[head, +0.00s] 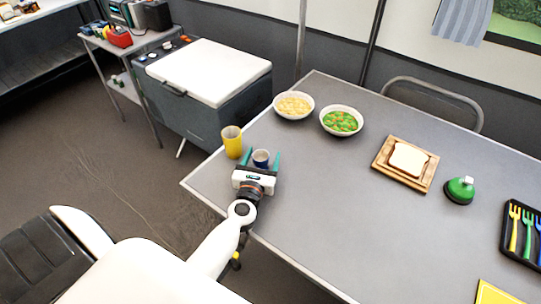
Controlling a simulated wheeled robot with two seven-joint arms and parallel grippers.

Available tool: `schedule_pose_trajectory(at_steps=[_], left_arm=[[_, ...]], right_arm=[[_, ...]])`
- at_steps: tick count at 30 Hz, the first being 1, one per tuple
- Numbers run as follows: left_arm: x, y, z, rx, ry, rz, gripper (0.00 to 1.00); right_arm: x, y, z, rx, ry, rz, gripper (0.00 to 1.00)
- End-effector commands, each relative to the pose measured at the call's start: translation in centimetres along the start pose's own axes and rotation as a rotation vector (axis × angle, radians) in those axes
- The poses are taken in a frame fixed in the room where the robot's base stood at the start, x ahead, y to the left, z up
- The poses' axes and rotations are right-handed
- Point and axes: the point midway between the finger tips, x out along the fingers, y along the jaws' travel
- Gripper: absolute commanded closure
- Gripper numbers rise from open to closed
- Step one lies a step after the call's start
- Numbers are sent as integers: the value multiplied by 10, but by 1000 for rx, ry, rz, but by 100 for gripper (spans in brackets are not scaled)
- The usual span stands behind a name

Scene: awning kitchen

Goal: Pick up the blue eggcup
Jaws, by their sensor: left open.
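The blue eggcup (261,158) stands on the grey table (330,215) near its left corner. My left gripper (261,160) reaches over the table's left edge, its two green fingers apart, one on each side of the eggcup. The fingers are open, and I cannot tell whether either one touches the cup. The gripper's white body hides the lower part of the eggcup. My right gripper is not in view.
A yellow cup (232,141) stands close to the left of the gripper. Two bowls of food (294,105) (341,121) are behind. The table's middle is clear.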

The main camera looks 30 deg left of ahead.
Motion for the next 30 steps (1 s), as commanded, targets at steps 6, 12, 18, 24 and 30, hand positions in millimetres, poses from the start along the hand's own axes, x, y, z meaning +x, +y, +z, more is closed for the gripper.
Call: schedule_pose_trajectory(at_steps=[6,12,18,24,30], left_arm=[[-1,-1,3,1,-6,0,35],[-1,-1,2,1,-5,0,68],[-1,-1,2,1,-4,0,80],[-1,-1,-7,-1,-4,-1,80],[0,0,-44,-3,-3,-1,80]], right_arm=[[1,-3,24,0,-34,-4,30],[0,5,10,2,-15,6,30],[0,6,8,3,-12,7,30],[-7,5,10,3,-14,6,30],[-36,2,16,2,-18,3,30]])
